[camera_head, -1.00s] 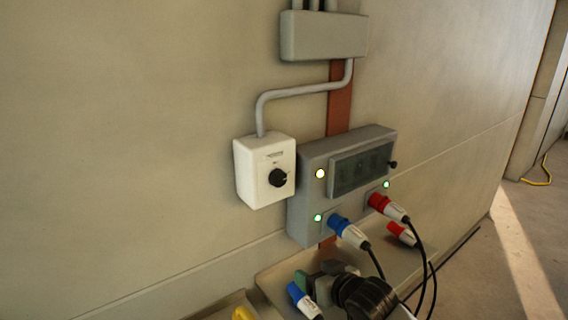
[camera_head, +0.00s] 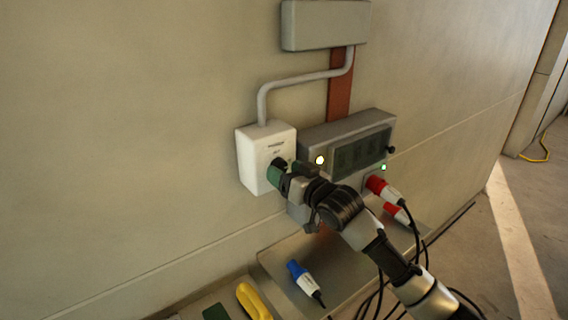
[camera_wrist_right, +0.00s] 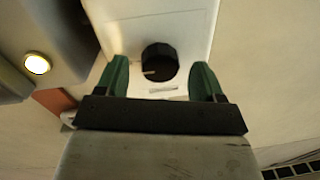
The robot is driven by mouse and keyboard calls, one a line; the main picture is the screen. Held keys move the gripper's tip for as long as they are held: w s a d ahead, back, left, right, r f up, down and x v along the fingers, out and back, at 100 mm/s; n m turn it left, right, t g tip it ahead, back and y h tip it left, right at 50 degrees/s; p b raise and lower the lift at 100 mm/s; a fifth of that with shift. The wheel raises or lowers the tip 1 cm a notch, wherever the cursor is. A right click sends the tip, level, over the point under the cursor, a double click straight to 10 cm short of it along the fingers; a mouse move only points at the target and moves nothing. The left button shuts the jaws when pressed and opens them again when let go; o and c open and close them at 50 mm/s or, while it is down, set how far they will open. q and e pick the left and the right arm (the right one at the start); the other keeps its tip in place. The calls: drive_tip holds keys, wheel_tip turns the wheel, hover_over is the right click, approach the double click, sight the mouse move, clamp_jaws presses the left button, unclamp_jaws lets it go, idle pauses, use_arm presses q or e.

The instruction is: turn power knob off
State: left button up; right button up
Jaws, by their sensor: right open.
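The black power knob (camera_wrist_right: 160,62) is on the front of a white switch box (camera_head: 254,160) on the wall. In the right wrist view, the knob lies between the two green fingertips of my right gripper (camera_wrist_right: 159,80), with a gap on each side. The fingers are open and point at the box. A pale mark shows on the knob's side. In the head view, my right gripper (camera_head: 283,180) is at the box front and mostly covers the knob. Whether the fingers touch the box face I cannot tell. My left gripper is not in view.
A grey socket panel (camera_head: 310,150) with lit lamps is right of the switch box. Red plugs (camera_head: 382,189) and cables hang there. A metal shelf (camera_head: 275,262) below holds a loose blue plug (camera_head: 304,279). A yellow object (camera_head: 253,301) lies at the lower edge.

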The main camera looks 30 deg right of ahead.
drive_tip(key=shift+w+a, duration=0.1)
drive_tip(key=shift+w, duration=0.35)
drive_tip(key=c, duration=0.9)
